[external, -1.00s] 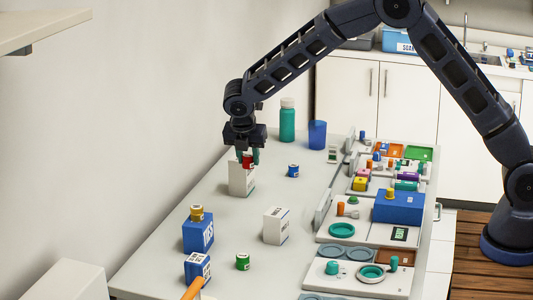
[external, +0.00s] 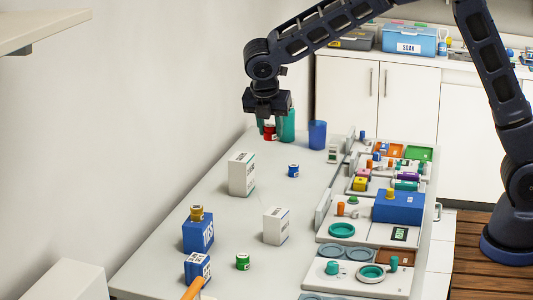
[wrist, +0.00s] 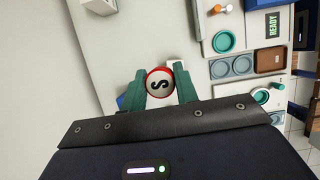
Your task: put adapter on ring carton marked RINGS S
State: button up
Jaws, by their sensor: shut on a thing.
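My gripper (external: 269,131) is shut on a small red adapter (external: 270,135), held in the air near the far end of the table. In the wrist view the adapter (wrist: 159,83) shows a white round top with a black S, between the green fingers. A white carton (external: 242,174) stands upright below and in front of my gripper, its top bare. A second white carton (external: 276,226) stands nearer the camera. The print on both is too small to read, so I cannot tell which is marked RINGS S.
A small blue adapter (external: 293,171) and a green one (external: 243,261) lie on the table. Blue cartons (external: 197,234) stand at the front left; trays (external: 357,230) fill the right side.

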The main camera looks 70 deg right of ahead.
jog(key=s+a+r, duration=0.1)
jog(key=s+a, duration=0.1)
send_near(278, 209)
jog(key=x, duration=0.6)
dwell(0.3)
jog(key=shift+f, duration=0.1)
jog(key=o, duration=1)
jog(key=shift+c, duration=0.2)
